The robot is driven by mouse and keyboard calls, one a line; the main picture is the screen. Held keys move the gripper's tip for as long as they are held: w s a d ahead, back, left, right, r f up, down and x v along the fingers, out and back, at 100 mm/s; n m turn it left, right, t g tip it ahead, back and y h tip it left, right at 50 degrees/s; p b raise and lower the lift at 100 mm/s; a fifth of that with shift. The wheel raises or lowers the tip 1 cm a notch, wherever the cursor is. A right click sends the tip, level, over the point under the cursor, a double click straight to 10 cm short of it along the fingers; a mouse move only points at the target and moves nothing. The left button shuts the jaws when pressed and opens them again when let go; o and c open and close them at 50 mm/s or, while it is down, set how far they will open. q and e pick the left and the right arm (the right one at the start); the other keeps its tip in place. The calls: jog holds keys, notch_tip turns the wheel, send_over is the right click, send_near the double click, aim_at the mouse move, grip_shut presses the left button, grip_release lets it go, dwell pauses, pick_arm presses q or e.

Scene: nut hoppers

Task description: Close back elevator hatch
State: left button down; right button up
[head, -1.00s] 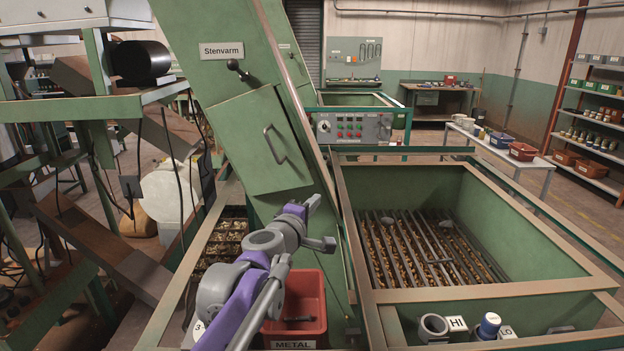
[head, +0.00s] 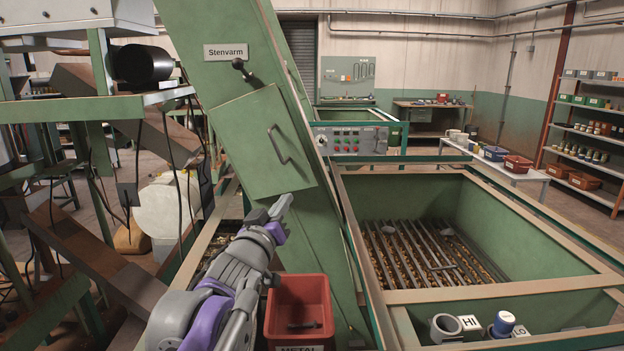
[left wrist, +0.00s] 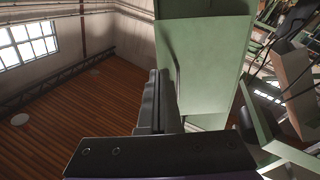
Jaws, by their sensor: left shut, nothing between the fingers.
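The elevator hatch (head: 255,150) is a green panel with a grey bar handle (head: 279,144), on the slanted green elevator (head: 225,80) in the head view. Its outline sits tilted against the elevator face; I cannot tell how far it stands off. A black-knobbed lever (head: 246,73) is above it. My left gripper (head: 282,208) is shut and empty, just below the hatch's lower edge, pointing up and right. In the left wrist view the shut fingers (left wrist: 156,100) lie in front of a green panel (left wrist: 205,65), probably the hatch; contact cannot be told. My right gripper is not in view.
A red METAL bin (head: 301,300) stands below the left gripper. A green hopper (head: 550,220) with a bar grate is on the right. A control panel (head: 350,140) stands behind the elevator. Machine frames and cables crowd the left.

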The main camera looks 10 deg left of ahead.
aim_at(308, 167)
pick_arm(q)
jog(key=w+p, duration=0.1)
jog(key=w, duration=0.3)
jog(key=w+r, duration=0.1)
jog(key=w, duration=0.4)
jog(key=w+p, duration=0.1)
jog(key=w, duration=0.4)
jog(key=shift+d+r+p, duration=0.3)
jog(key=shift+d+p, duration=0.05)
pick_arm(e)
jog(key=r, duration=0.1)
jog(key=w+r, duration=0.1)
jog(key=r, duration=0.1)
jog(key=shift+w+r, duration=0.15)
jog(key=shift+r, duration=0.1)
pick_arm(q)
jog(key=shift+r, duration=0.15)
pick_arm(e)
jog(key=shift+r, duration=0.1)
